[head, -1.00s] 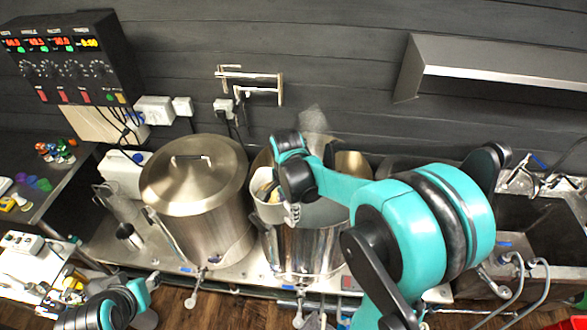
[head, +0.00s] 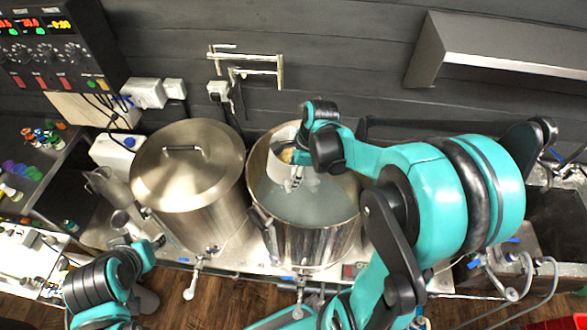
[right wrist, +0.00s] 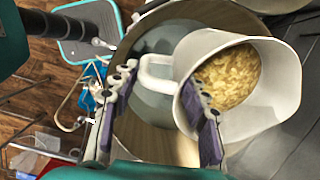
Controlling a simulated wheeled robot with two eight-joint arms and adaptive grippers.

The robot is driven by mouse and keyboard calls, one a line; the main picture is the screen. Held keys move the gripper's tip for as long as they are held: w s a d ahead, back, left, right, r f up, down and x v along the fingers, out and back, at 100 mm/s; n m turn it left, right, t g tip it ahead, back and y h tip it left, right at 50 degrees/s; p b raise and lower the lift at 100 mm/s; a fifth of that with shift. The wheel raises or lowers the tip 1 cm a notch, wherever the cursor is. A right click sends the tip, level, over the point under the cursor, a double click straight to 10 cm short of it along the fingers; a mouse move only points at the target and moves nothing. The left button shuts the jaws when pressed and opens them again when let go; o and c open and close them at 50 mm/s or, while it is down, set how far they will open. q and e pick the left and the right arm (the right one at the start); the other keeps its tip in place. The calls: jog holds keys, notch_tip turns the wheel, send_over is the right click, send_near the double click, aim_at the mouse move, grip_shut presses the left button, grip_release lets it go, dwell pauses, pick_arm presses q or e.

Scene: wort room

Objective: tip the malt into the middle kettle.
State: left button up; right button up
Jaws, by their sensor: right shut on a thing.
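My right gripper (right wrist: 163,78) is shut on the handle of a white jug (right wrist: 268,100). Pale yellow malt (right wrist: 228,76) lies inside the jug. In the head view the jug (head: 278,178) is above the back left part of the open steel kettle (head: 312,246), which stands in the middle. Greyish liquid (head: 315,203) shows in that kettle. My right gripper (head: 297,172) partly hides the jug there, and its exact tilt is hard to judge. My left gripper (head: 148,252) is low at the left, in front of the lidded kettle; its jaws are unclear.
A lidded steel kettle (head: 188,185) stands close to the left of the open one. A sink (head: 550,220) and hoses are at the right. A control box (head: 55,45) and a rail (head: 250,68) are on the back wall. Taps (head: 300,290) stick out at the front.

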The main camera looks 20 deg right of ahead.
jog(key=shift+d+f+t+y, duration=0.2)
jog(key=shift+t+y, duration=0.2)
jog(key=shift+y, duration=0.2)
jog(key=s+d+f+t+y+b, duration=0.2)
jog(key=t+y+b, duration=0.6)
jog(key=b, duration=2)
jog(key=shift+s+d+f+t+y+b, duration=0.3)
jog(key=shift+d+f+y, duration=0.75)
jog(key=shift+y, duration=1.95)
jog(key=shift+w+d+r, duration=0.1)
jog(key=shift+d+r, duration=0.05)
jog(key=shift+r, duration=0.05)
